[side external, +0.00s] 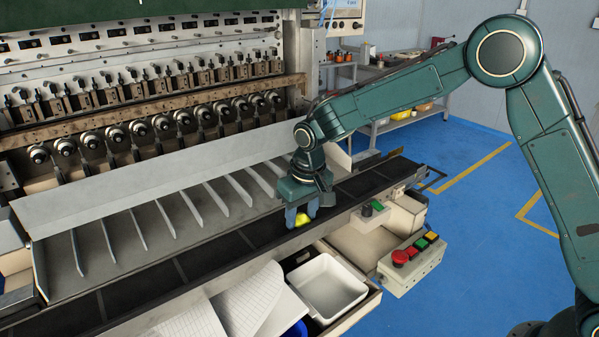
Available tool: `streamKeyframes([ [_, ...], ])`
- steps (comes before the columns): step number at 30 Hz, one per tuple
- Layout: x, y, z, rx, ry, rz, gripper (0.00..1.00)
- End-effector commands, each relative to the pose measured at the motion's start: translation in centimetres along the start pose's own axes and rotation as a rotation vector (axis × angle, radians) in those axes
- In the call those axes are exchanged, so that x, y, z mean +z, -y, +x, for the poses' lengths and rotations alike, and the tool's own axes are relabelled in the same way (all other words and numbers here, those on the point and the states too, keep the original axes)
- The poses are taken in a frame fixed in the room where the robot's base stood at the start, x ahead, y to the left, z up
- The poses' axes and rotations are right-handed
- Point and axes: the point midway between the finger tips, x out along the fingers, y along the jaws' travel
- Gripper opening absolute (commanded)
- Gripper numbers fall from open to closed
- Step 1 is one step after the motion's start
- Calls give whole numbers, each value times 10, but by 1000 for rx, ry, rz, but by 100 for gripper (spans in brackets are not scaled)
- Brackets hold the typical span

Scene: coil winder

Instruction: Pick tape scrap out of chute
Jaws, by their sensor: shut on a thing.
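My gripper (300,214) points down over the dark strip along the front of the coil winder, just in front of the chute's right part. It is shut on a small yellow tape scrap (301,220), which shows between and below the fingers. Whether the scrap touches the dark strip under it, I cannot tell. The chute (130,232) is a grey sloped tray split by several thin upright dividers. Its far right end is partly hidden behind my gripper and wrist.
A white bin (328,287) sits in the open drawer in front, beside white papers (250,298). A control box (411,262) with red, green and yellow buttons sticks out at the right. Spindles (138,128) line the machine behind. Blue floor at the right is clear.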

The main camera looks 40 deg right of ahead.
Motion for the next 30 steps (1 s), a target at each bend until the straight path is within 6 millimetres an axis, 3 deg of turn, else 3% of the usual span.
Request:
streamKeyframes([
  [11,0,0,-2,0,-1,0,33],
  [30,1,0,-23,0,-1,0,33],
])
